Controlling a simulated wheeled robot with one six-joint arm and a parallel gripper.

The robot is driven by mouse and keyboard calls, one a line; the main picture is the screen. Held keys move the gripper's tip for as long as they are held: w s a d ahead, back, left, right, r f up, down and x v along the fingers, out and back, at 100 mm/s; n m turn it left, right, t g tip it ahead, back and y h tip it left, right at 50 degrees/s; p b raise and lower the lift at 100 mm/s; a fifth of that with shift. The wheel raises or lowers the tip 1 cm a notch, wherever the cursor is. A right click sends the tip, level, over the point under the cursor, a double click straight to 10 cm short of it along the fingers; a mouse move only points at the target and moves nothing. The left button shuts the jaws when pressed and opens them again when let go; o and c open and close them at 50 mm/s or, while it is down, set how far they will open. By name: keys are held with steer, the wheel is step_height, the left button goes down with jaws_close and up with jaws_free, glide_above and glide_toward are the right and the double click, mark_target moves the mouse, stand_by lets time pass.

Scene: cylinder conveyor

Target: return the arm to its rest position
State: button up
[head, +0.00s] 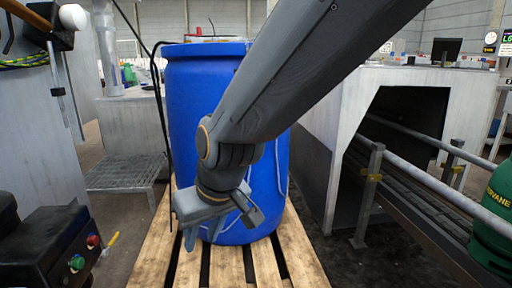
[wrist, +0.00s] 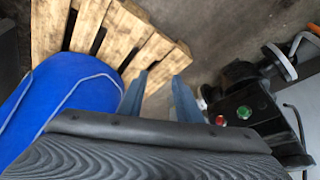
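My gripper (head: 202,236) hangs at the end of my arm in the middle of the head view, fingers pointing down. It is in front of a blue barrel (head: 185,100) and above the wooden pallet (head: 240,268). In the wrist view, the two blue-grey fingers of my gripper (wrist: 160,88) stand apart with nothing between them. The barrel (wrist: 75,95) shows at left there, beside the fingers. I cannot tell whether the gripper touches the barrel. My arm hides part of the barrel in the head view.
A black control box (head: 45,245) with red and green buttons stands at lower left. A grey conveyor with rails (head: 430,180) runs at right, by a white tunnel housing (head: 345,110). A green gas cylinder (head: 495,215) is at the right edge. A metal step (head: 125,172) stands at left.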

steer(key=s+d+m+g+h, duration=0.25)
steer(key=s+d, duration=0.75)
steer(key=s, duration=0.5)
steer(key=d+r+m+p, duration=0.2)
steer(key=d+r+p, duration=0.8)
steer(key=p, duration=0.7)
steer(key=d+r+m+h+p, duration=0.1)
steer(key=d+r+m+p, duration=0.2)
steer(key=d+r+p, duration=0.7)
step_height(320, 180, up, 5)
steer(key=p, duration=0.7)
steer(key=shift+d+g+p, duration=0.15)
steer(key=shift+g+p, duration=0.2)
steer(key=shift+w+r, duration=0.1)
